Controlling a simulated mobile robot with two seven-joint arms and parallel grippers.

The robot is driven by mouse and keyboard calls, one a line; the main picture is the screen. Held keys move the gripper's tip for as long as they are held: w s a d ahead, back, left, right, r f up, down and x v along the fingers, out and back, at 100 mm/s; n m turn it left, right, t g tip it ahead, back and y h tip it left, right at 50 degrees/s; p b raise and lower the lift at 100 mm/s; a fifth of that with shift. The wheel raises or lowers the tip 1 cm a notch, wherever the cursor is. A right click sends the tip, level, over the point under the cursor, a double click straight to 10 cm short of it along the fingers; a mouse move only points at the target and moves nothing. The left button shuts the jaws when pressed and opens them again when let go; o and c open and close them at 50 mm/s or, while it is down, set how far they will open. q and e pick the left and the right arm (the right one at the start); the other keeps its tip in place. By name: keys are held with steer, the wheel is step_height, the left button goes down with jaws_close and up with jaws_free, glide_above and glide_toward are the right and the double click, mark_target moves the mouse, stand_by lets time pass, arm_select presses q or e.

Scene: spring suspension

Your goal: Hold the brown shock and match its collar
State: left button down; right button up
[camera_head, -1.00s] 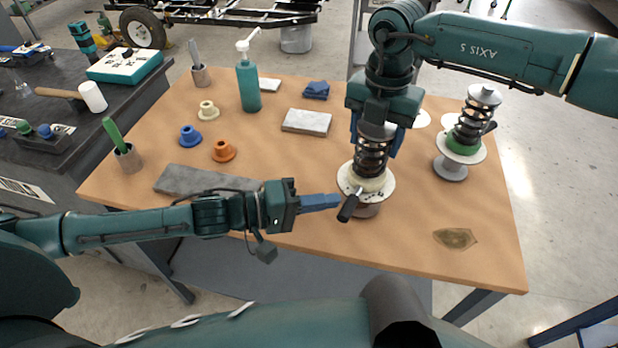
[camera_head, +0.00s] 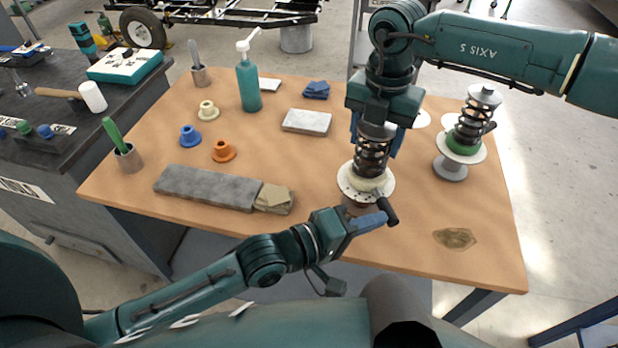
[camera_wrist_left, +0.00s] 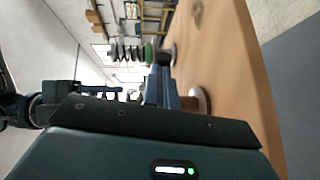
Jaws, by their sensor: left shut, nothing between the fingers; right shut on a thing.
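A shock (camera_head: 371,158) with a dark brownish coil stands upright on a round white plate (camera_head: 349,186), with a cream collar at its base. My right gripper (camera_head: 377,125) is shut on its top from above. A black-handled lever (camera_head: 388,208) sticks out from the plate toward the lower right. My left gripper (camera_head: 378,220) is shut and empty, with its blue fingers close beside the lever handle; I cannot tell whether they touch. In the left wrist view the fingers (camera_wrist_left: 160,85) partly hide the area ahead. Loose collars are cream (camera_head: 208,111), blue (camera_head: 190,136) and orange (camera_head: 223,151).
A second shock (camera_head: 470,122) with a green collar stands on a stand at the right. A teal pump bottle (camera_head: 248,82) stands at the back. The right front is mostly clear around a stain (camera_head: 455,238).

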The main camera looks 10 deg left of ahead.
mark_target(392, 221)
arm_select(q)
steer(key=shift+w+d, duration=0.25)
steer(key=shift+d, duration=0.5)
steer(key=shift+w+d, duration=0.2)
steer(key=shift+d, duration=0.6)
arm_select(e)
steer(key=shift+a, duration=0.1)
arm_select(q)
steer(key=shift+d, duration=0.1)
steer(key=v, duration=1.2)
steer(key=shift+w, duration=0.1)
arm_select(e)
steer(key=o, duration=1.2)
steer(key=shift+c, duration=0.2)
steer(key=shift+r, duration=0.1)
